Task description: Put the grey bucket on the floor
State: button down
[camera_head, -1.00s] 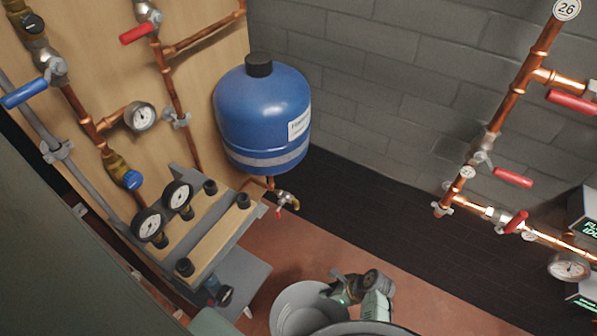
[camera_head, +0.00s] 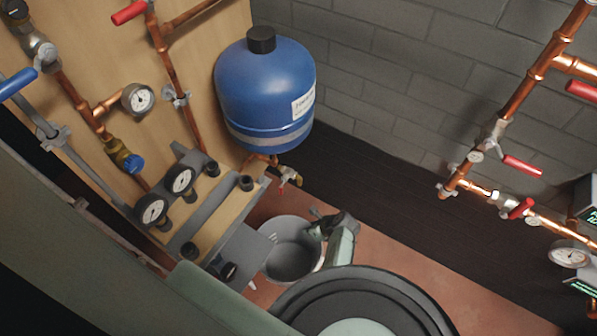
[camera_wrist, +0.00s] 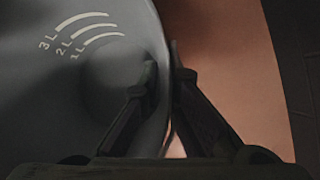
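The grey bucket (camera_head: 283,258) is in the lower middle of the head view, open side up, beside the low grey stand. In the wrist view its wall (camera_wrist: 60,105) fills the left side, with 1L, 2L and 3L marks inside. My gripper (camera_head: 318,228) is at the bucket's right rim. In the wrist view, my gripper (camera_wrist: 164,72) has one finger inside the bucket and one outside, closed on the wall. The reddish floor (camera_head: 400,265) shows right of the bucket. The bucket's underside is hidden, so I cannot tell whether it touches the floor.
A blue tank (camera_head: 265,95) hangs above and behind the bucket, with a small tap (camera_head: 290,178) below it. The gauge stand (camera_head: 195,215) is close on the left. Copper pipes (camera_head: 530,90) with red valves run along the right wall. Floor right of the bucket is clear.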

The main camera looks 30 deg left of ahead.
jog(key=w+a+f+b, duration=0.2)
jog(key=w+b, duration=0.5)
jog(key=b, duration=0.3)
jog(key=w+a+f+b, duration=0.2)
jog(key=w+f+b, duration=0.1)
jog(key=w+b, duration=0.5)
jog(key=shift+w+a+b, duration=0.2)
jog(key=shift+a+b, duration=0.05)
jog(key=shift+b, duration=0.9)
jog(key=c, duration=1.8)
grip_release()
jog(key=p+v, duration=0.3)
jog(key=v, duration=0.9)
